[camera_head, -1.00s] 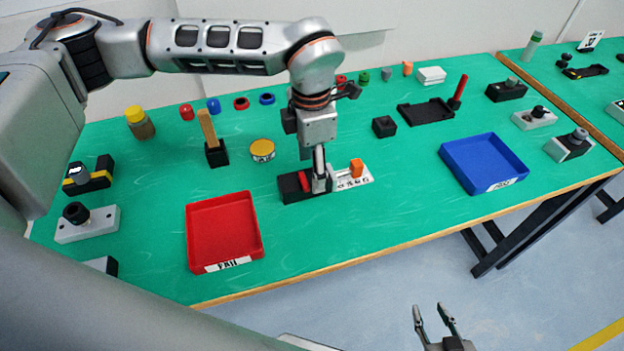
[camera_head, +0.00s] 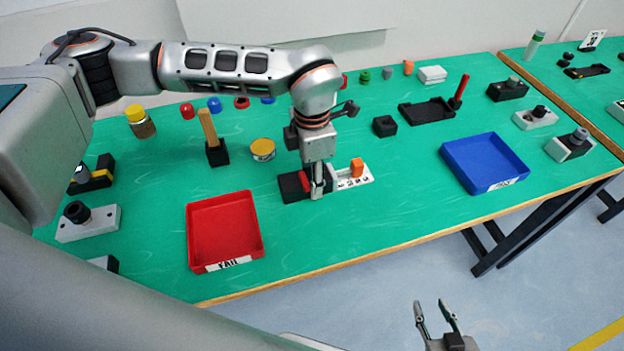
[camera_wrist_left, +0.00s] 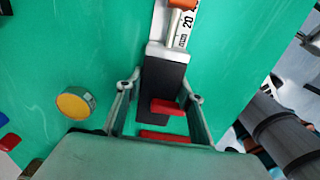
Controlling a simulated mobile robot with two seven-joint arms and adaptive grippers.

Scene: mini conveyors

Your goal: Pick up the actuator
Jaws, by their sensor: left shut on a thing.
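The thing I take as the actuator is a black block (camera_head: 291,187) with a red part, lying on the green table between the red tray and the blue tray. It also shows in the left wrist view (camera_wrist_left: 163,78), with red parts near its lower end. A white marked plate (camera_head: 352,183) with an orange piece adjoins its right end. My left gripper (camera_head: 317,188) points straight down, its fingers on both sides of the black block (camera_wrist_left: 160,100), shut on it. The block appears to rest on the table. My right gripper (camera_head: 434,306) is open and empty, low in front of the table.
A red tray (camera_head: 257,232) stands at front left, a blue tray (camera_head: 452,161) to the right. A yellow-topped round tin (camera_head: 262,150) and a black holder (camera_head: 217,155) with a wooden handle stand behind left. Several small parts line the back. Green table around the block's front is clear.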

